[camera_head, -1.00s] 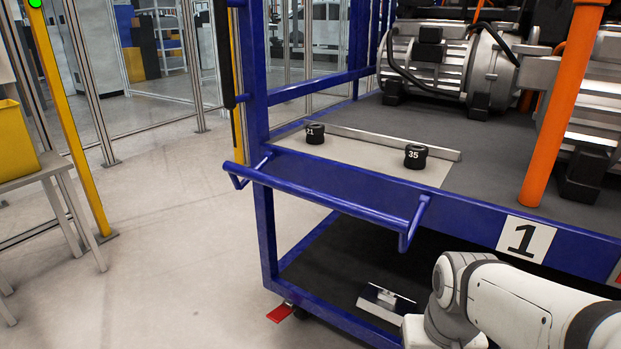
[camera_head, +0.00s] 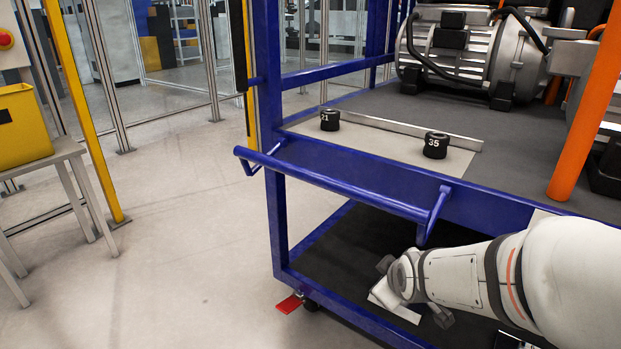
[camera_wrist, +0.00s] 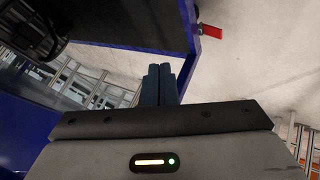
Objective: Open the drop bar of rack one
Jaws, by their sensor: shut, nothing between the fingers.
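Rack one (camera_head: 480,215) is a blue frame with a grey upper deck. A round blue bar (camera_head: 330,183) on two end brackets runs along its front edge, standing off from the frame; I take it to be the drop bar. My gripper (camera_wrist: 159,70) shows in the wrist view with its two dark fingers together and nothing between them. In the head view my arm reaches in from the lower right, its wrist below the bar's right end and apart from it in the picture. My fingers cannot be made out there. My arm covers most of the number plate.
Two black pieces marked 21 (camera_head: 330,120) and 35 (camera_head: 435,146) stand on the deck by a metal strip. A motor (camera_head: 470,60) and an orange post (camera_head: 580,120) are behind. A red pedal (camera_head: 289,304) sits low at the rack's corner.

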